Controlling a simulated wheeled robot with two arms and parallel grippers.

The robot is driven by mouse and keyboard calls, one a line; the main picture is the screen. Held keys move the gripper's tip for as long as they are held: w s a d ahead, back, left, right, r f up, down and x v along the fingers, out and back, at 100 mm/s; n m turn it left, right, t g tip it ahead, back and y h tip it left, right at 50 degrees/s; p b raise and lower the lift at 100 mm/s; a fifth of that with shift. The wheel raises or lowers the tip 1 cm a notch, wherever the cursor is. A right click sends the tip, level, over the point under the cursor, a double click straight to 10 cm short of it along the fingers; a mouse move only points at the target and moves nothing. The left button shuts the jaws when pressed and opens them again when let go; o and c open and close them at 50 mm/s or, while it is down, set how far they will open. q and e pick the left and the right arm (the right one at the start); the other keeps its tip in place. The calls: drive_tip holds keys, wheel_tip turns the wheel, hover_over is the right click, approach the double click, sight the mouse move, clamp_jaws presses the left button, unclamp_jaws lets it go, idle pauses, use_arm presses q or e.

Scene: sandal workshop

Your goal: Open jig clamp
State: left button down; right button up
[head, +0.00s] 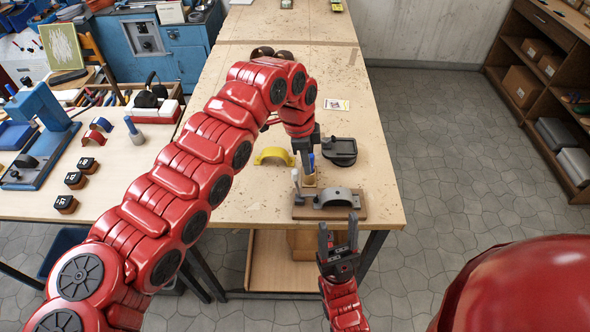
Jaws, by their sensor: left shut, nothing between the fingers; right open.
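The jig is a brown wooden board (357,212) near the front edge of the table, bearing a grey metal arch (338,196). A thin upright lever with a pale tip (296,177) stands at the board's left end. Whether the clamp is open or shut is hard to tell.
A yellow arched piece (273,155) and a dark lidded tin (341,151) lie behind the jig. A small card (337,104) lies farther back. The left bench holds a blue press (43,125) and stamp blocks (75,180). The tabletop right of the jig is clear.

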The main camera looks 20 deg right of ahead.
sight(295, 171)
use_arm(q)
drive_tip(key=shift+f, duration=0.1)
drive_tip(key=shift+f+b, duration=2)
drive_tip(key=shift+f, duration=0.25)
drive_tip(key=shift+w+a+f+b, duration=0.15)
drive_tip(key=shift+a+b, duration=0.25)
drive_tip(key=shift+a, duration=0.05)
drive_tip(key=shift+w+a+f+b, duration=0.15)
drive_tip(key=shift+a+b, duration=0.25)
drive_tip(key=shift+a, duration=0.35)
drive_tip(key=shift+b, duration=0.3)
